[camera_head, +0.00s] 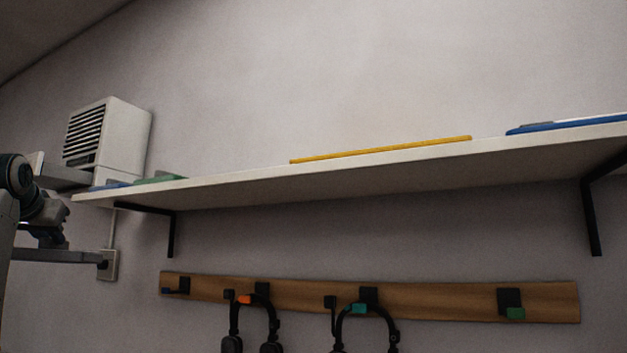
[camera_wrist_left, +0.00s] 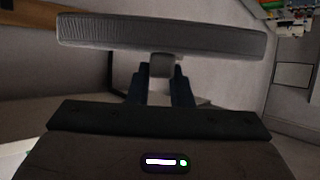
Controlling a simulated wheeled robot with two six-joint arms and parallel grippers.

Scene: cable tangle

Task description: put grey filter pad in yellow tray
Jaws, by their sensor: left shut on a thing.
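The grey filter pad (camera_wrist_left: 160,33) is a wide ribbed slab across the top of the left wrist view. My left gripper (camera_wrist_left: 161,75) is shut on the small grey tab at the pad's near edge. The pad is clear of the gripper's palm. In the head view my left arm shows at the left edge; the grip itself is too dark and small to make out there. The yellow tray (camera_head: 380,150) lies on the wall shelf, seen from below as a thin yellow edge; its inside is hidden. My right gripper is not in view.
The white shelf (camera_head: 330,185) also carries a blue tray (camera_head: 570,126) at right, and green (camera_head: 160,179) and blue (camera_head: 110,186) items at left. A white vented unit (camera_head: 122,135) is at left. Headphones (camera_head: 255,325) hang from a wooden rail (camera_head: 430,300) below.

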